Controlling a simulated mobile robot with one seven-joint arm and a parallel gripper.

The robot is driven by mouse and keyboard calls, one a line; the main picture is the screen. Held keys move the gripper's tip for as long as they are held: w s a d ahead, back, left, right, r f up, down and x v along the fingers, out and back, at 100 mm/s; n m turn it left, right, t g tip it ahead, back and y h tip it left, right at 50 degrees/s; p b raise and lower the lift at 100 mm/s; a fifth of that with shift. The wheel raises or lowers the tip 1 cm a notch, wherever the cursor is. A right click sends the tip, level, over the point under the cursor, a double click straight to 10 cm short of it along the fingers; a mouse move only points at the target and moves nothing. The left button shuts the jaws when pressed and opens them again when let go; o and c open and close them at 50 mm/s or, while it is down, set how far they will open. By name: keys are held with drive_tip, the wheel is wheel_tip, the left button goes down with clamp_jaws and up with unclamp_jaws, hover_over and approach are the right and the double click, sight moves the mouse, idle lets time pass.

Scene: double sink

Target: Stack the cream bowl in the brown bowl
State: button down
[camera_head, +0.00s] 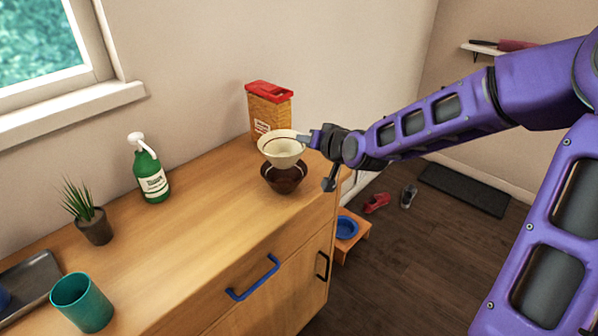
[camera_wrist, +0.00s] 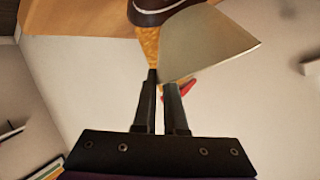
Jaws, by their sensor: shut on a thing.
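The cream bowl (camera_head: 283,152) is held above the brown bowl (camera_head: 284,178) in the head view, and its lower part overlaps the brown bowl's rim in the picture. I cannot tell whether the two touch. The brown bowl stands on the wooden counter. My gripper (camera_head: 310,140) is shut on the right side of the cream bowl's rim. In the wrist view my gripper (camera_wrist: 166,80) pinches the edge of the cream bowl (camera_wrist: 208,42), and part of the brown bowl (camera_wrist: 158,10) shows behind it at the top.
A box with a red lid (camera_head: 269,108) stands behind the bowls on the wooden counter (camera_head: 215,215). The counter ends just right of the bowls.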

sight(299, 161)
wheel_tip(299, 161, down, 7)
drive_tip(key=shift+r+b, duration=0.15)
drive_tip(key=shift+b, duration=0.65)
drive_tip(key=c, duration=1)
unclamp_jaws()
drive_tip(key=shift+s, duration=0.1)
drive_tip(key=shift+s+d+r, duration=0.1)
drive_tip(key=shift+s+r, duration=0.05)
drive_tip(key=shift+r, duration=0.05)
drive_tip(key=shift+p+v, duration=2.25)
drive_tip(key=shift+v, duration=3.45)
